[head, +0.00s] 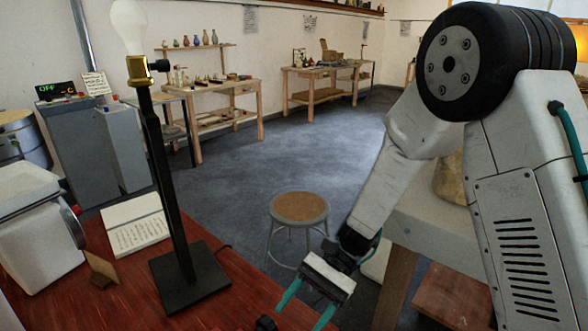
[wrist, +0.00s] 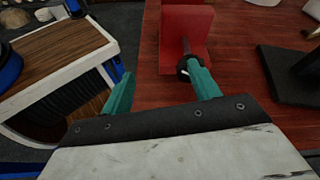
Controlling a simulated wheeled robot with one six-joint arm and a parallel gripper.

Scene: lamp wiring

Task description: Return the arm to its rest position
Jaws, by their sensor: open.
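My gripper (head: 307,303) is at the lower middle of the head view, by the right edge of the red table (head: 105,300). Its two teal fingers are apart, with nothing seen between them. In the wrist view my gripper (wrist: 160,90) points over the table edge, its right finger close to a dark ring on a red bracket (wrist: 184,40). I cannot tell whether they touch. The lamp (head: 170,190) stands upright on the table, with a black square base, black post, brass socket and clear bulb. Its base (wrist: 295,75) also shows at the right of the wrist view.
An open notebook (head: 135,222) and a small brown wedge (head: 101,269) lie left of the lamp. A white machine (head: 38,235) stands at the table's left. A round stool (head: 298,208) stands on the floor beyond. Workbenches line the far wall; the grey floor between is open.

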